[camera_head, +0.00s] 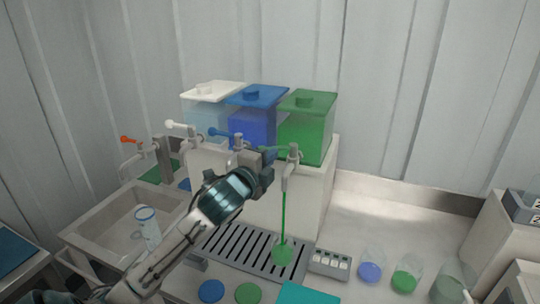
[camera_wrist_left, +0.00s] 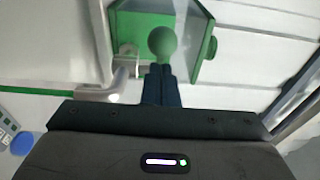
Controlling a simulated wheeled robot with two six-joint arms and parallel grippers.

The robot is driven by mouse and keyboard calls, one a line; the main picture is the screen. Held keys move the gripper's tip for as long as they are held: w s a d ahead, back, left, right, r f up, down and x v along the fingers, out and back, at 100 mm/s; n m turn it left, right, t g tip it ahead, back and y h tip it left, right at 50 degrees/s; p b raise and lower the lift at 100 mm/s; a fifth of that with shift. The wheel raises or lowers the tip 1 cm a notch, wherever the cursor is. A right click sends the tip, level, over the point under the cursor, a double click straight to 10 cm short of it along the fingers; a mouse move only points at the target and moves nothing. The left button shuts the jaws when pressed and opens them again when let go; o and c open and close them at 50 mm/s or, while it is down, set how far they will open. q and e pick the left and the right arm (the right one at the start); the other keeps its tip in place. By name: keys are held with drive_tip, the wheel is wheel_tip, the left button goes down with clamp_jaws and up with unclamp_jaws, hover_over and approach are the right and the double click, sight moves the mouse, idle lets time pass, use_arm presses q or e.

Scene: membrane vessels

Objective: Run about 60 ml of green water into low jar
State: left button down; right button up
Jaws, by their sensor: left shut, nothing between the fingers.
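The green tank (camera_head: 306,130) stands at the right of the tank row. Its grey tap (camera_head: 291,160) runs a thin green stream (camera_head: 284,212) down into a small clear jar (camera_head: 283,252) on the slatted drip tray (camera_head: 232,252). The jar holds some green water; its level is too small to read. My left gripper (camera_head: 264,172) is beside the green tap, by its green lever (camera_head: 270,149). In the left wrist view the shut, empty fingers (camera_wrist_left: 160,85) are at the lever's round green knob (camera_wrist_left: 162,42); I cannot tell whether they touch. My right gripper is out of view.
White (camera_head: 207,118) and blue (camera_head: 252,124) tanks stand to the left. A sink (camera_head: 120,215) holds a clear cylinder (camera_head: 148,228). A button panel (camera_head: 330,264) adjoins the tray. Jars with blue (camera_head: 370,270) and green (camera_head: 405,281) contents stand right. Blue and green discs lie in front.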

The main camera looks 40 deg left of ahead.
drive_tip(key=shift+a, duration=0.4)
use_arm(q)
drive_tip(key=shift+a+m+h, duration=0.25)
drive_tip(key=shift+m+h, duration=0.05)
drive_tip(key=shift+h, duration=0.1)
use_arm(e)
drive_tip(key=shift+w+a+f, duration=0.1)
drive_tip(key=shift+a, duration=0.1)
use_arm(q)
drive_tip(key=shift+w+a+m+h, duration=0.1)
drive_tip(key=shift+m+h, duration=0.2)
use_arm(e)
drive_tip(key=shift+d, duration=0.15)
use_arm(q)
drive_tip(key=shift+w+a+m+h+b, duration=0.2)
drive_tip(key=shift+a+m+h, duration=0.3)
drive_tip(key=shift+h, duration=0.3)
drive_tip(key=shift+w+a+m+h+b, duration=0.15)
drive_tip(key=shift+a+m+h, duration=0.3)
drive_tip(key=shift+h, duration=0.35)
drive_tip(key=shift+w+a+p, duration=0.3)
drive_tip(key=shift+w+a, duration=0.25)
drive_tip(key=shift+w+a+r, duration=0.1)
drive_tip(key=shift+w+a, duration=0.2)
drive_tip(key=shift+a, duration=0.2)
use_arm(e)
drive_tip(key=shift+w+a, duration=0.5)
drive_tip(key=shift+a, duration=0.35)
